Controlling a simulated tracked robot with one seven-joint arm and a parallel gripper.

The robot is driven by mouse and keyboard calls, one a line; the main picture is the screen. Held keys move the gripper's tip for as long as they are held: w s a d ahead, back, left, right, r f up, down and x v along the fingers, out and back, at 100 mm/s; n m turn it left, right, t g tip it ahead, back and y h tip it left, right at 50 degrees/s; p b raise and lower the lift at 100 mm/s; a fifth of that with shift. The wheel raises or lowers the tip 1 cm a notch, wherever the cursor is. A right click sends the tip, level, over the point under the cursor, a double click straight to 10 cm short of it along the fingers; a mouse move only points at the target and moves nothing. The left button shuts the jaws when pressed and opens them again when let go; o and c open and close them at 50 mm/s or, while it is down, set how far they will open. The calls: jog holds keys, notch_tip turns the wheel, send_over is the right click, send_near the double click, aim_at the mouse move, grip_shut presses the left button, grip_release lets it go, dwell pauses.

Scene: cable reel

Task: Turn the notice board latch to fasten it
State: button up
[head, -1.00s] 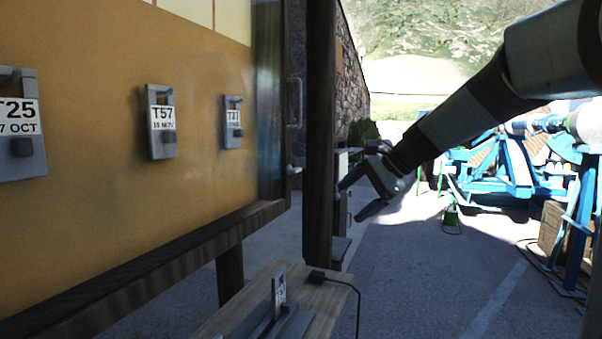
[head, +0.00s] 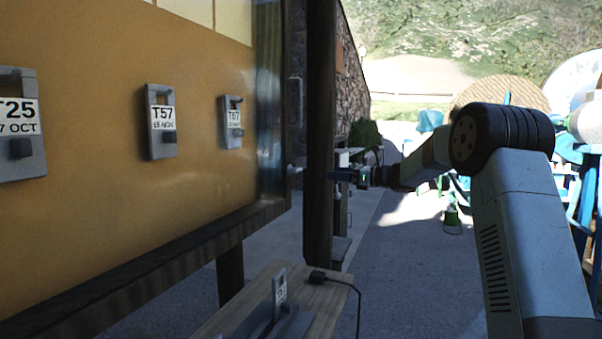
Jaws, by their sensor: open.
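The notice board (head: 200,190) stands at the left, with an orange panel in a dark wooden frame. A small pale metal piece (head: 294,170), which looks like the latch, sticks out at the right edge of the board's frame. Its exact turn is too small to tell.
Grey tagged holders (head: 162,120) hang on the board. A wooden bench (head: 250,300) with a grey tagged part and a black cable is below. The dark post (head: 319,130) rises beside the board. Blue reel stands are at the right; the paving between is mostly clear.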

aim_at(300, 170)
jog(key=x, duration=1.3)
jog(key=shift+a, duration=0.35)
jog(key=shift+d, duration=0.1)
jog(key=c, duration=1.1)
